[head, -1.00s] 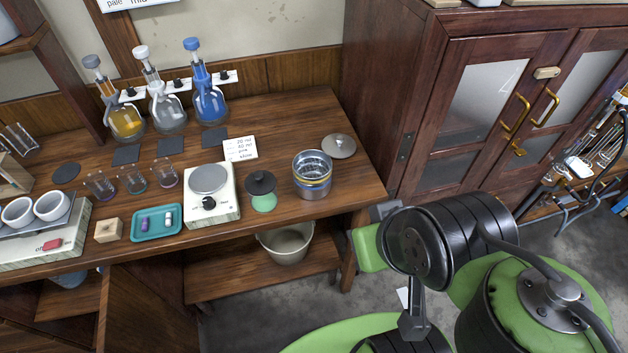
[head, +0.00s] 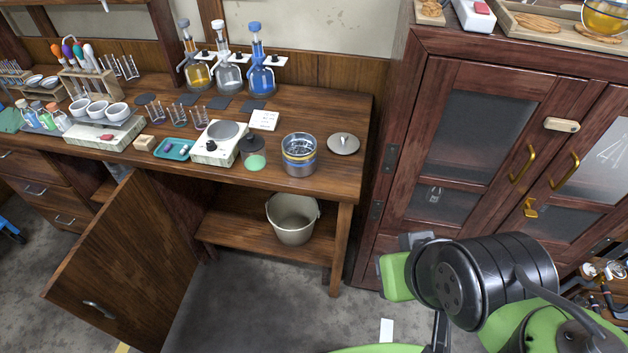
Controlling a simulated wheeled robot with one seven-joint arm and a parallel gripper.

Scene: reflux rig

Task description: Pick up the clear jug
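Three glass dispenser vessels stand at the back of the wooden bench, against the wall. The middle one, a clear vessel (head: 229,78) with a white top, is the only one with colourless contents and best fits the clear jug. A yellow vessel (head: 198,75) stands to its left and a blue vessel (head: 262,77) to its right. The clear vessel stands upright, with nothing of mine near it. Part of my arm shows at the lower right, well away from the vessels. My gripper's fingers are not in view.
A bucket (head: 292,217) sits on the lower shelf. An open cupboard door (head: 128,262) juts out at left. A tall cabinet (head: 476,150) stands right.

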